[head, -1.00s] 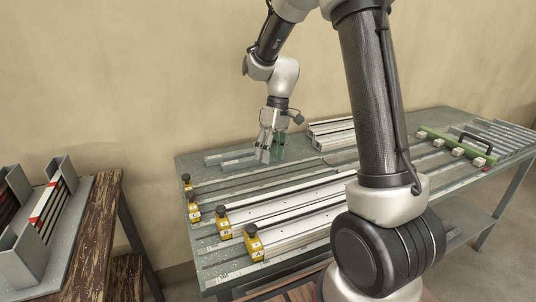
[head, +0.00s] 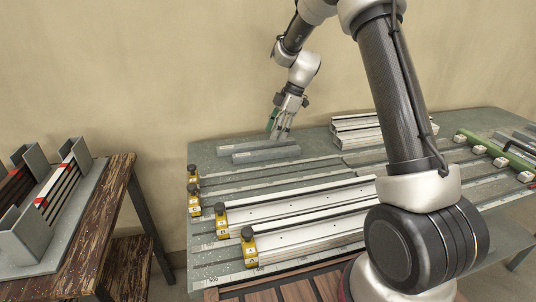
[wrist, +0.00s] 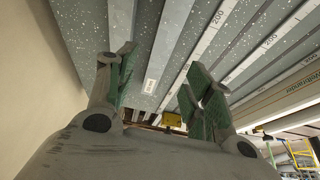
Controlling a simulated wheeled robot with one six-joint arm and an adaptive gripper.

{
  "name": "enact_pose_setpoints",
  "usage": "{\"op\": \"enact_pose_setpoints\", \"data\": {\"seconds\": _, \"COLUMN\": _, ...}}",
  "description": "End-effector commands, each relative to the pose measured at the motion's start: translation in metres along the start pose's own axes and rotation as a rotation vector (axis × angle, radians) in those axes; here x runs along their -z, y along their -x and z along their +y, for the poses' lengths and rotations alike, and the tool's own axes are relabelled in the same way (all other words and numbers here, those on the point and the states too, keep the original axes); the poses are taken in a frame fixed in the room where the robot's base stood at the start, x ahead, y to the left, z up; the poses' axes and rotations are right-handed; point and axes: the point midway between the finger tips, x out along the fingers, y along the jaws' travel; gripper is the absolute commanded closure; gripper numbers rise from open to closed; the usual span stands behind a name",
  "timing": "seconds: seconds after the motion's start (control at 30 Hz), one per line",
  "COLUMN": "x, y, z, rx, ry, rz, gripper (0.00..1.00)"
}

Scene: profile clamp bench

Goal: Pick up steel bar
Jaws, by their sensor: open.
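Two plain grey bars lie side by side on the back left of the bench: a rear bar (head: 240,147) and a front bar (head: 266,155). I cannot tell for sure which is the steel bar. My gripper (head: 279,133) is above the right part of these bars, tilted, with nothing between its fingers. In the wrist view, its green-padded fingers (wrist: 152,90) are spread open. Grey bars show past them, one at the upper left (wrist: 120,25) and one nearer the middle (wrist: 169,42), apart from the fingers. A small pale label (wrist: 149,86) is on the middle one.
Light profiles (head: 300,212) lie along the slotted bench (head: 215,165), with several yellow clamps (head: 249,247) at their left ends. Stacked profiles (head: 355,130) are at the back, right of the gripper. A wooden table (head: 115,205) with a grey rack (head: 35,238) stands left.

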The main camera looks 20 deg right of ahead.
Motion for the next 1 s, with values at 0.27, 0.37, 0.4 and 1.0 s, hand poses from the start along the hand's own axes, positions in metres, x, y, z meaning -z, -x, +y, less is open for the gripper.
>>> {"op": "enact_pose_setpoints", "data": {"seconds": 0.27, "x": 0.000, "y": -0.029, "z": -0.001, "rx": 0.004, "ry": 0.008, "rz": -0.001, "gripper": 0.48}}
{"op": "enact_pose_setpoints", "data": {"seconds": 0.37, "x": -0.001, "y": -0.041, "z": -0.001, "rx": 0.003, "ry": 0.007, "rz": -0.001, "gripper": 0.48}}
{"op": "enact_pose_setpoints", "data": {"seconds": 0.4, "x": -0.001, "y": -0.047, "z": -0.001, "rx": 0.005, "ry": 0.006, "rz": 0.000, "gripper": 0.48}}
{"op": "enact_pose_setpoints", "data": {"seconds": 1.0, "x": -0.001, "y": -0.076, "z": -0.001, "rx": 0.001, "ry": 0.006, "rz": -0.001, "gripper": 0.83}}
